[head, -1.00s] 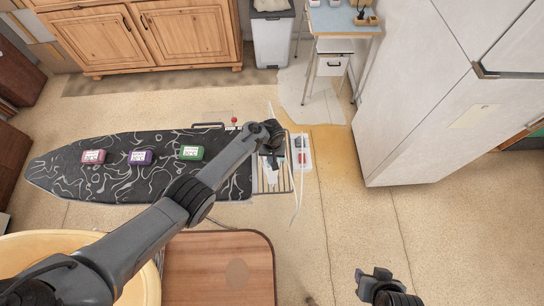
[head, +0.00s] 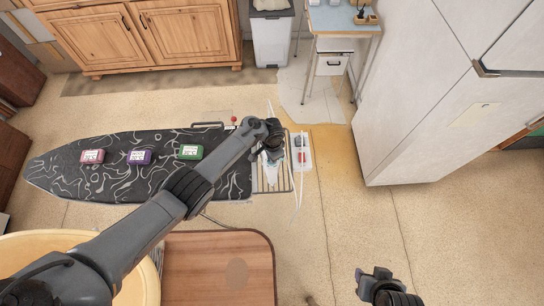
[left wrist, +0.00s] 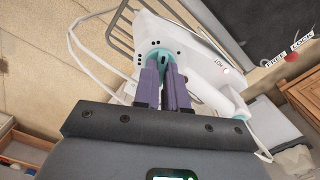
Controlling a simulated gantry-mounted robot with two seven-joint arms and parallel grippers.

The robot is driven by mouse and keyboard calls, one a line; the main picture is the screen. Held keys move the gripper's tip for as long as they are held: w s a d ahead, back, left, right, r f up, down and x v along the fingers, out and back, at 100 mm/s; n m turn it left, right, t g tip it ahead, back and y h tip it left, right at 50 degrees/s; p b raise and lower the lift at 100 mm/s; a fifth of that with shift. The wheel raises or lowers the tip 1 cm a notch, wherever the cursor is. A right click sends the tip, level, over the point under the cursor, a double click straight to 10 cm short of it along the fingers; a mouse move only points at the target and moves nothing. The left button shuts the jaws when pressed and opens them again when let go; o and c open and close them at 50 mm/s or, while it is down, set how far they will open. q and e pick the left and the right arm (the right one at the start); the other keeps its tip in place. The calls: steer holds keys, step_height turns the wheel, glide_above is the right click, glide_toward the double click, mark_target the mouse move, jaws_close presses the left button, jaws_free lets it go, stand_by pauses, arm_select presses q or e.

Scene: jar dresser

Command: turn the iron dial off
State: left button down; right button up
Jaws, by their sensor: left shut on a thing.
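The white iron (left wrist: 200,65) fills the middle of the left wrist view, with a teal dial (left wrist: 157,57) on its near end and a small "LOW" mark beside it. My left gripper (left wrist: 165,72) is shut on the teal dial, its purple-grey fingers hiding most of it. In the head view only a small white part of the iron (head: 269,168) shows on the wire rack, below my left gripper (head: 273,150). My right gripper (head: 375,280) hangs over the floor at the bottom right, away from the iron; its jaw state is unclear.
The ironing board (head: 110,190) carries pink (head: 92,156), purple (head: 139,157) and green (head: 190,152) labelled blocks. A wire rack (head: 285,183) forms its right end, beside a white panel (head: 308,163). A red knob (left wrist: 291,57) has "FREE" and "LOCK" tags. A white cord loops nearby.

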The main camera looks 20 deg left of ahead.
arm_select(q)
steer(key=m+b, duration=0.1)
steer(key=m, duration=0.5)
steer(key=shift+m, duration=0.3)
steer(key=m+b, duration=0.1)
steer(key=m, duration=0.2)
steer(key=shift+f+m+b, duration=0.1)
steer(key=shift+m+b, duration=0.2)
steer(key=shift+b, duration=0.05)
steer(key=m+b, duration=0.1)
steer(key=m, duration=0.1)
steer(key=shift+m, duration=0.3)
steer(key=m+b, duration=0.3)
steer(key=m, duration=0.2)
steer(key=m+b, duration=0.3)
steer(key=m, duration=0.1)
steer(key=shift+m+b, duration=0.6)
steer(key=shift+m, duration=0.3)
steer(key=shift+s, duration=0.1)
